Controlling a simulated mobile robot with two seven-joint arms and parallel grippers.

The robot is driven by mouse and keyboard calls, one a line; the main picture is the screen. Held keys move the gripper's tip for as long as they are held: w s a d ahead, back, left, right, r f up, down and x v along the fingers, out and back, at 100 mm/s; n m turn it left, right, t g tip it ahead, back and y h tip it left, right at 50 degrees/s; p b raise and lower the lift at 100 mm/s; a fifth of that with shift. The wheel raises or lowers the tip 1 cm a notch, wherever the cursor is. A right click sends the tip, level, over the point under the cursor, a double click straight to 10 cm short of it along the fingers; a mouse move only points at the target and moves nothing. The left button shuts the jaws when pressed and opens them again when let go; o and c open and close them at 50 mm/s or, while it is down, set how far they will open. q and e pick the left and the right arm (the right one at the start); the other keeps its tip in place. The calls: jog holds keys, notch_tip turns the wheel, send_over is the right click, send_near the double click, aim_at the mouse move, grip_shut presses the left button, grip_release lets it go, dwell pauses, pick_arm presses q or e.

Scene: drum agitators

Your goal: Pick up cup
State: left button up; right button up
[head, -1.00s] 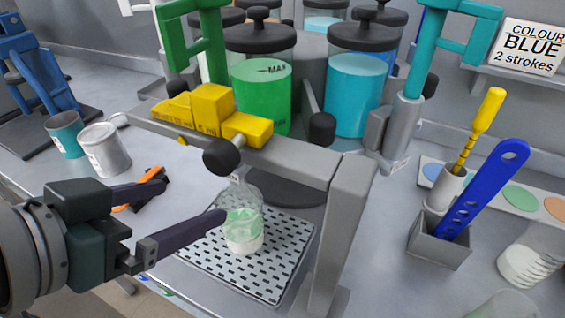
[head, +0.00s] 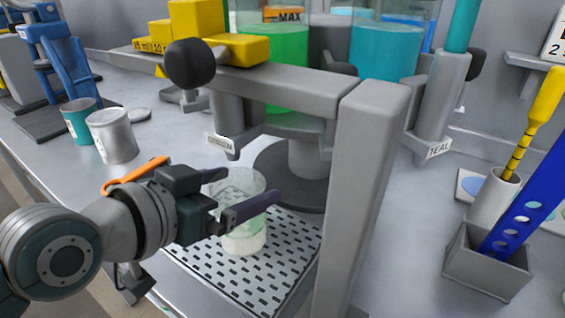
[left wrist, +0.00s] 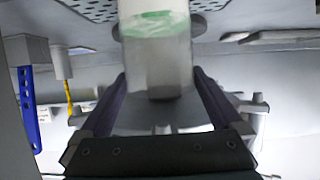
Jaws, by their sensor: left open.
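The cup (head: 243,240) is clear, with white contents low down and some green inside. It stands upright on the perforated drip tray (head: 205,268) under the dispenser in the head view. My left gripper (head: 243,196) is open, with its two dark fingers at the cup's upper part, one on the far side and one crossing in front. In the left wrist view the cup (left wrist: 155,45) is between the open fingers; whether they touch it is not clear. My right gripper is not in view.
The grey dispenser frame (head: 365,190) rises right beside the tray. Its yellow block lever (head: 240,48) and black knob (head: 190,64) hang above.

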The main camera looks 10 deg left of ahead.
aim_at(254, 181)
pick_arm(q)
jog(key=shift+x, duration=1.6)
jog(key=shift+s, duration=0.1)
jog(key=c, duration=1.2)
jog(key=shift+c, duration=0.3)
jog(key=shift+r, duration=0.1)
